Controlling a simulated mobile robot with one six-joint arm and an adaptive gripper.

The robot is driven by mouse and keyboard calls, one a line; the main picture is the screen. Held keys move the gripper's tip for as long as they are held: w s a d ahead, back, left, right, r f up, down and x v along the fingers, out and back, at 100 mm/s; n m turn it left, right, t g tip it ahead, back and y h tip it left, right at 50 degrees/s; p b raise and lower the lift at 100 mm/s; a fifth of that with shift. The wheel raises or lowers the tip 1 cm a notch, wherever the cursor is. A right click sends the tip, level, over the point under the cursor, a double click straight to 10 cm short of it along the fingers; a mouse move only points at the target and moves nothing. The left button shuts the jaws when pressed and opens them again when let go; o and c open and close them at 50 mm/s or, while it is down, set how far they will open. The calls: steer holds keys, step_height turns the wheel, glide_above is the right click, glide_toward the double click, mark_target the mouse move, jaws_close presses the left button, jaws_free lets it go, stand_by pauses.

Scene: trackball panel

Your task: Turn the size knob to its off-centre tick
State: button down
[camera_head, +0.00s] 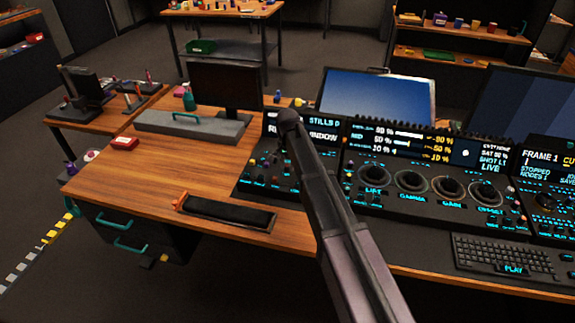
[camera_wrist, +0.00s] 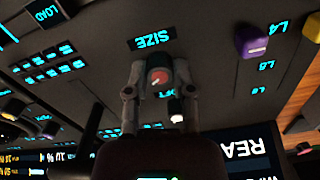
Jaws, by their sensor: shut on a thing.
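In the wrist view, the size knob (camera_wrist: 158,77) shows a red-orange cap with a small pale mark. The cyan SIZE label (camera_wrist: 152,42) is beside it, upside down in this view. My gripper (camera_wrist: 157,68) is shut on the knob, one finger on each side. The fingers hide most of the knob's sides, and I cannot make out its ticks. In the head view my arm covers the gripper and the knob. The left control panel (camera_head: 252,184) shows beside the arm.
A purple knob (camera_wrist: 252,42) stands to the right in the wrist view, and a white-tipped control (camera_wrist: 177,106) is close to the right finger. In the head view, a black tray (camera_head: 230,213) lies left of the panel.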

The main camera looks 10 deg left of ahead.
stand_by(0.4)
steer(key=shift+c, duration=2.4)
jaws_free()
steer(key=shift+n, duration=0.3)
